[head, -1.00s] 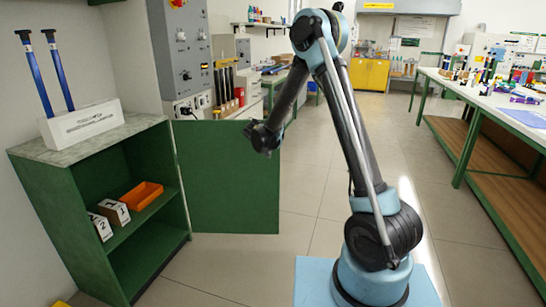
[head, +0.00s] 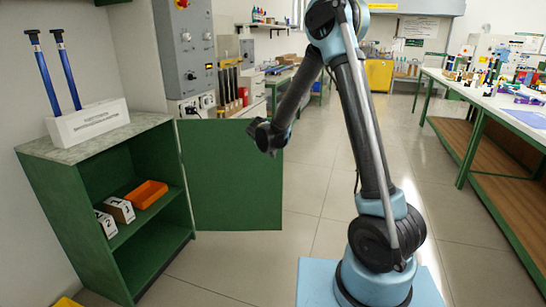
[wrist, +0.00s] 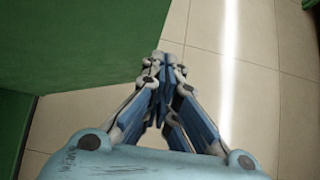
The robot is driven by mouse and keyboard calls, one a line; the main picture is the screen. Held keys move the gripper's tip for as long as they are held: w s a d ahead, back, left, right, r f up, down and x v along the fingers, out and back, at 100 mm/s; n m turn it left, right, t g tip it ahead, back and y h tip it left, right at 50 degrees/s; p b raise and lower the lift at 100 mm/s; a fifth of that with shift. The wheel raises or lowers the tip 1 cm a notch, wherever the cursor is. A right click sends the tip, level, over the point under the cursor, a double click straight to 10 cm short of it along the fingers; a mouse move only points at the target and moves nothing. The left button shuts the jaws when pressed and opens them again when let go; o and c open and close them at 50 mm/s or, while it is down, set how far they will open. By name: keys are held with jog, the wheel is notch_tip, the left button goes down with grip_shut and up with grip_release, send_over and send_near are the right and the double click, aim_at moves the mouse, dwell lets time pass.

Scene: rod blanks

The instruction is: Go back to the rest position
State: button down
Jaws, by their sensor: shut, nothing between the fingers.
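My gripper (wrist: 163,62) is shut and empty in the wrist view, its fingertips together above the tiled floor. In the head view the arm's dark end (head: 268,136) hangs in front of the open green cabinet door, clear of the cabinet. The arm stands bent, with its elbow high at the top of the picture. Its fingers are too small to make out in the head view.
The green cabinet (head: 62,190) at left holds a white block (head: 88,122) with two blue rods (head: 67,72) on top. An orange bin (head: 147,194) and numbered blocks (head: 118,209) sit on its shelf. Its door (head: 235,180) is open. A long workbench (head: 490,97) stands right. Floor between is free.

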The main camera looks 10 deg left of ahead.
jog(key=s+d+r+m+g, duration=0.2)
jog(key=s+d+r+m, duration=0.3)
jog(key=s+d+m, duration=0.6)
jog(key=s+d+r+m+g, duration=0.2)
jog(key=s+d+r+m, duration=0.4)
jog(key=d, duration=0.9)
jog(key=s+d+f+m+g, duration=0.1)
jog(key=s+d+f+m, duration=0.1)
jog(key=s+m, duration=0.3)
jog(key=s+d+f+m+y, duration=0.1)
jog(key=s+d+f+m, duration=0.2)
jog(key=s, duration=0.9)
jog(key=s+d+f+m+g, duration=0.1)
jog(key=s+d+m, duration=0.3)
jog(key=s+m, duration=0.4)
jog(key=shift+s+f+m+g+y, duration=0.3)
jog(key=shift+f+y, duration=0.1)
jog(key=shift+f, duration=0.25)
